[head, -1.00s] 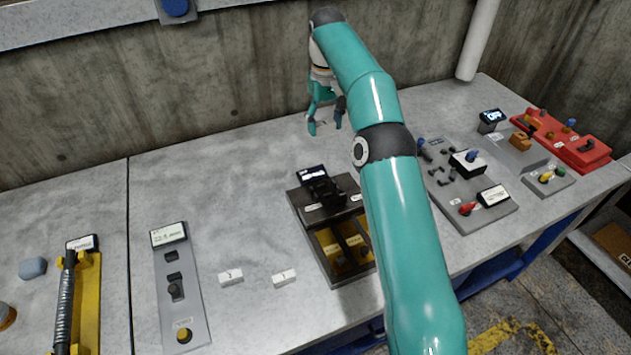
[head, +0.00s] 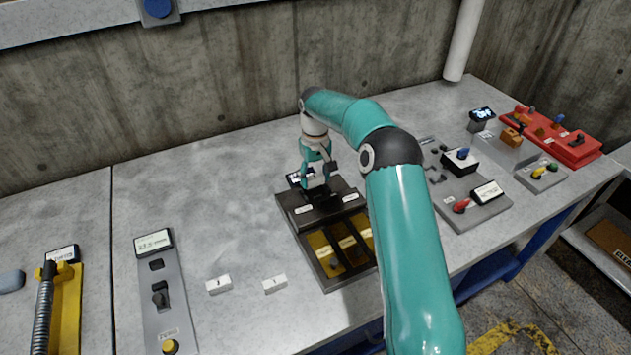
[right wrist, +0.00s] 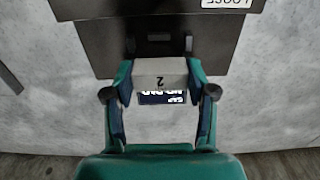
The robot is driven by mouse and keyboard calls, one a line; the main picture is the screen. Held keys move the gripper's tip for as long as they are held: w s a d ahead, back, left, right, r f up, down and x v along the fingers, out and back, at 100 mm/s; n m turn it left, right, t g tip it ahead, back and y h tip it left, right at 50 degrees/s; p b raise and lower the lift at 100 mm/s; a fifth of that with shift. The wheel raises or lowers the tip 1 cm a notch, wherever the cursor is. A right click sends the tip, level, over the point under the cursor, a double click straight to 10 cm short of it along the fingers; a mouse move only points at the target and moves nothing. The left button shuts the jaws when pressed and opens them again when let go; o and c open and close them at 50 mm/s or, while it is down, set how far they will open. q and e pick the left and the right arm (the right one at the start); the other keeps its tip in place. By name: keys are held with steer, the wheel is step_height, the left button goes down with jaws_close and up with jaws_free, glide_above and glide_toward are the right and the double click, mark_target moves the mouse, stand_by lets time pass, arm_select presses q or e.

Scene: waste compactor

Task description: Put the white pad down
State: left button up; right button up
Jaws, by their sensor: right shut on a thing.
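My right gripper (head: 318,182) is over the back of a dark press-like device (head: 290,203) on the bench. In the right wrist view the right gripper (right wrist: 160,78) is shut on a white pad (right wrist: 160,73) marked 2, one finger on each side. The pad lies in front of the dark device (right wrist: 95,45), and a small lit screen (right wrist: 162,98) shows just below it. I cannot tell whether the pad touches the device. My left gripper is not in view.
Two other white blocks (head: 219,285) (head: 275,284) lie left of the device. Yellow compartments (head: 333,262) are at its front. A grey switch panel (head: 168,300) stands further left, a grey control panel (head: 470,190) to the right. The bench behind the left panel is clear.

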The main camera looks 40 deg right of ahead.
mark_target(315, 186)
step_height(315, 186, down, 2)
steer(key=shift+f, duration=0.2)
steer(key=shift+s+f+b, duration=0.15)
steer(key=shift+f+b, duration=0.15)
steer(key=shift+f, duration=0.25)
steer(key=o, duration=1.4)
steer(key=shift+f, duration=0.15)
steer(key=shift+c, duration=0.2)
steer(key=shift+r, duration=0.2)
steer(key=shift+r+p, duration=0.5)
steer(key=shift+r, duration=0.2)
step_height(315, 186, up, 12)
steer(key=shift+f, duration=0.15)
